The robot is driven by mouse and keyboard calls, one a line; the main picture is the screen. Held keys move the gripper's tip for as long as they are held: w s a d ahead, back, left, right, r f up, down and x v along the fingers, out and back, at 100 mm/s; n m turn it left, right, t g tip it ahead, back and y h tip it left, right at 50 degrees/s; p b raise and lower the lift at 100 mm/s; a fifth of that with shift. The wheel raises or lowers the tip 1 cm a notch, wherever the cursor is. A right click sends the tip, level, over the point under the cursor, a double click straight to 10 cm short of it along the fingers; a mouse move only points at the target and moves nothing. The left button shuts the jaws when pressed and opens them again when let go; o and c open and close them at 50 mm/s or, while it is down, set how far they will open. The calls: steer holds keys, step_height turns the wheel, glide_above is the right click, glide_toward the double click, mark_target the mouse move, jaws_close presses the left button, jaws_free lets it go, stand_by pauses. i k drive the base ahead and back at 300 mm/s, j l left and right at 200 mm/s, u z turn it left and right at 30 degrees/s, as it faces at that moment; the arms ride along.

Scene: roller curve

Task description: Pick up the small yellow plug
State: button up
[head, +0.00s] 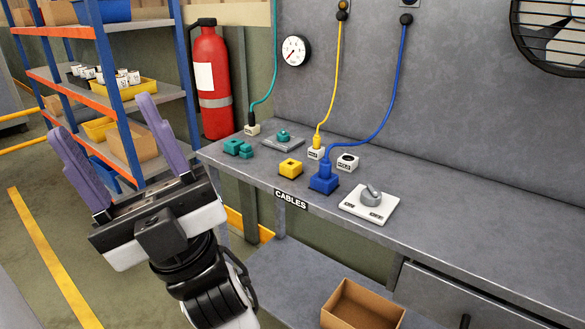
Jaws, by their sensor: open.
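A small yellow plug (317,138) ends the yellow cable that hangs from the wall, and it stands upright at a small white labelled block (315,153) on the grey bench. A yellow block (290,168) with a dark opening on top lies just left and nearer. My gripper (98,115) is at the left, off the bench end, with two purple fingers pointing up and spread wide. Nothing is between them. It is well apart from the plug, which is not covered by my arm.
A shelf rack and a red extinguisher (211,80) stand behind my gripper.

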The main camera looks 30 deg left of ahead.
mark_target(316, 140)
steer(key=i+j, duration=0.15)
steer(key=j, duration=0.3)
steer(key=i+j, duration=0.1)
steer(key=j, duration=0.4)
steer(key=i+j, duration=0.15)
steer(key=j, duration=0.3)
steer(key=i+j, duration=0.1)
steer(key=j, duration=0.4)
steer(key=i+j, duration=0.15)
steer(key=j, duration=0.3)
steer(key=i+j, duration=0.1)
steer(key=j, duration=0.35)
steer(key=i+j, duration=0.15)
steer(key=j, duration=0.35)
steer(key=i+j, duration=0.1)
steer(key=j, duration=0.35)
steer(key=i+l, duration=0.3)
steer(key=i+z, duration=0.05)
steer(key=i, duration=0.05)
